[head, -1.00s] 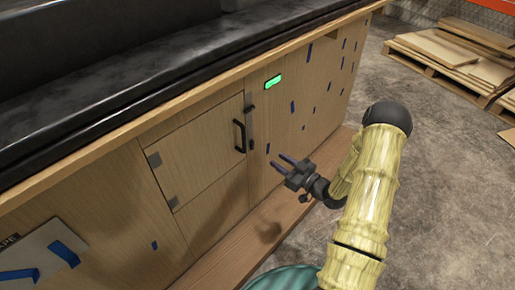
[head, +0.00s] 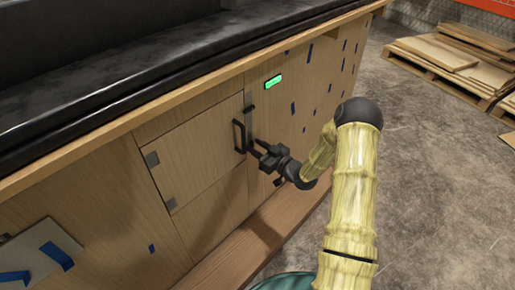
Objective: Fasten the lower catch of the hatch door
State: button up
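The hatch door (head: 196,160) is a square wooden panel in the front of the console and looks closed. It has a black handle (head: 238,136) near its right edge and grey hinges on its left. A grey upper catch (head: 249,106) shows at the door's right edge. The lower catch is below it, behind my fingertips, and mostly hidden. My gripper (head: 256,149) is at the door's right edge beside the handle's lower end. Its two dark fingers look apart, with their tips at the lower catch. I cannot tell whether they touch it.
A green lit strip (head: 272,82) is on the panel above and right of the door. The dark countertop (head: 110,85) overhangs the front. A wooden ledge (head: 230,262) runs along the bottom. Wood sheets on a pallet (head: 455,50) lie far off at right. The concrete floor between is clear.

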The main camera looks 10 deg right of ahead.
grip_shut()
jog(key=shift+n, duration=0.3)
jog(key=shift+s+a+f+n+b, duration=0.25)
jog(key=shift+f+n+b, duration=0.1)
jog(key=shift+n+b, duration=2.3)
jog(key=shift+s+a+f+n+b, duration=0.2)
jog(key=shift+f+n+b, duration=0.2)
jog(key=shift+n+b, duration=2.2)
jog(key=shift+s+a+f+n+b, duration=0.15)
jog(key=shift+a+f+n+b, duration=0.15)
jog(key=shift+n+b, duration=2.3)
jog(key=shift+n+p, duration=0.85)
jog(key=shift+n, duration=0.1)
grip_release()
